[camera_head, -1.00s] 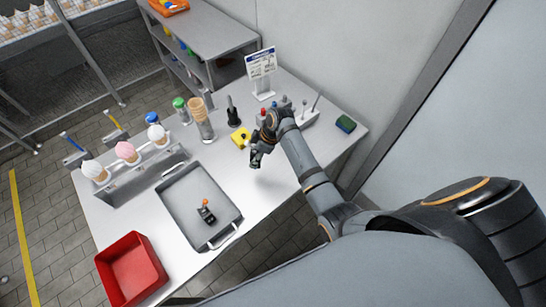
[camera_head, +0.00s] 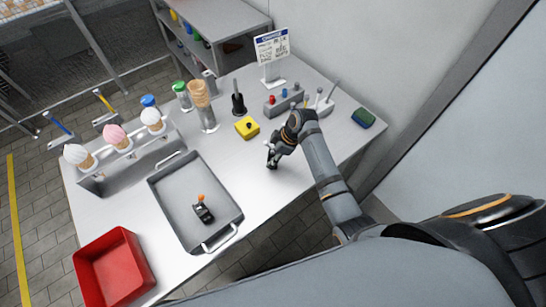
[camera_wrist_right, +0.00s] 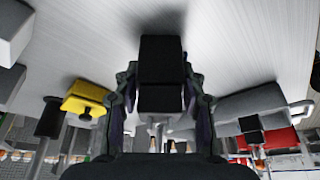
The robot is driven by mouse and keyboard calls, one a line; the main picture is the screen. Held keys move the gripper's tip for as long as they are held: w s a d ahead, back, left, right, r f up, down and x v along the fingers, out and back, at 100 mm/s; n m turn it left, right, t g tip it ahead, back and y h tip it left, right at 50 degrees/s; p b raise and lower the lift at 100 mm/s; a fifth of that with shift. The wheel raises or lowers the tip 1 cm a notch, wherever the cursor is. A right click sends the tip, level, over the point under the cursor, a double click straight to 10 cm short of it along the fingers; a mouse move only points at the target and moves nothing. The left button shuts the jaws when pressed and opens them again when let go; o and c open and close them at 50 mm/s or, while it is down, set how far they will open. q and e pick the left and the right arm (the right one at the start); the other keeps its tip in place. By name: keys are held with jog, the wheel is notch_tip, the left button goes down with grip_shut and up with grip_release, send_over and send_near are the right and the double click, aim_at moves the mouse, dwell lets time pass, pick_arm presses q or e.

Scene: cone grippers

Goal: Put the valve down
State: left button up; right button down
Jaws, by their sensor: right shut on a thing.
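My right gripper (camera_head: 272,157) is low over the table, right of and nearer than the yellow block (camera_head: 247,127). In the right wrist view its fingers (camera_wrist_right: 160,100) are closed on both sides of a dark blocky valve (camera_wrist_right: 161,58) with a pale metal stem below it. The valve is close to the table top (camera_wrist_right: 240,40); I cannot tell whether it touches. In the head view the valve is mostly hidden by the gripper. My left gripper is out of view.
A grey tray (camera_head: 171,208) holds a black part with an orange tip (camera_head: 203,211). A red bin (camera_head: 113,267), cone rack (camera_head: 128,158), black stand (camera_head: 238,105), sign (camera_head: 272,48) and blue-green sponge (camera_head: 363,118) surround the work area.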

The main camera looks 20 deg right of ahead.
jog(key=shift+s+d, duration=0.1)
jog(key=shift+s, duration=0.05)
jog(key=c, duration=1.2)
grip_release()
jog(key=shift+d, duration=0.1)
jog(key=shift+o, duration=2.1)
jog(key=shift+f, duration=0.1)
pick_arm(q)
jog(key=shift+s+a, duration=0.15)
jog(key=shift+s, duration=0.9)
pick_arm(e)
jog(key=shift+r, duration=0.2)
pick_arm(q)
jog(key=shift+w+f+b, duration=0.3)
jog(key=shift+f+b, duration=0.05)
jog(key=shift+b, duration=0.05)
pick_arm(e)
jog(key=v, duration=1.2)
